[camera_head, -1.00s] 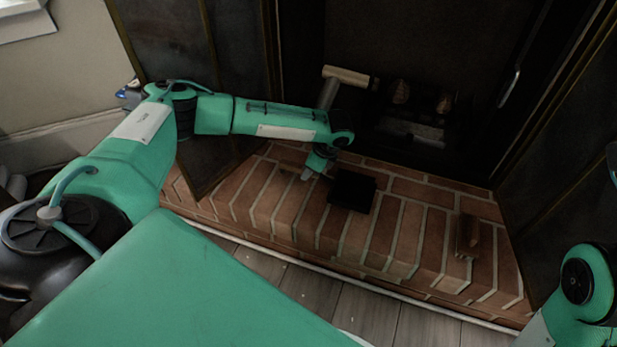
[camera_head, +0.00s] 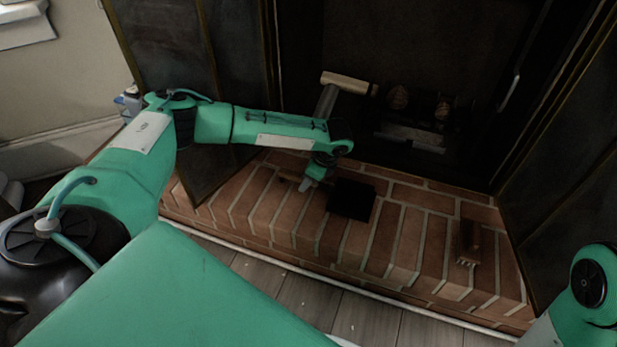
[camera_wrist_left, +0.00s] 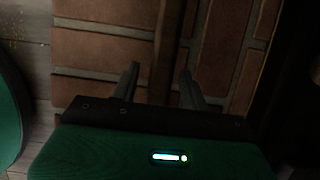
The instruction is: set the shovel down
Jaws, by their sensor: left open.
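The shovel lies on the brick hearth, with its square black pan (camera_head: 351,200) flat toward the middle and its brown handle (camera_head: 287,179) pointing left. My left gripper (camera_head: 307,185) is low over the handle, just left of the pan, and partly hides it. In the left wrist view the handle (camera_wrist_left: 169,35) runs down between the two spread fingers of this gripper (camera_wrist_left: 158,78), with a gap on each side. The left gripper is open and holds nothing. Of my right arm only a link shows at the lower right; its gripper is out of view.
A brush (camera_head: 469,243) with a wooden back lies on the right of the hearth (camera_head: 400,240). Behind is the dark fireplace with a pale log (camera_head: 345,82) and a grate (camera_head: 410,138). Dark screen panels (camera_head: 560,190) stand at both sides. Bricks between pan and brush are clear.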

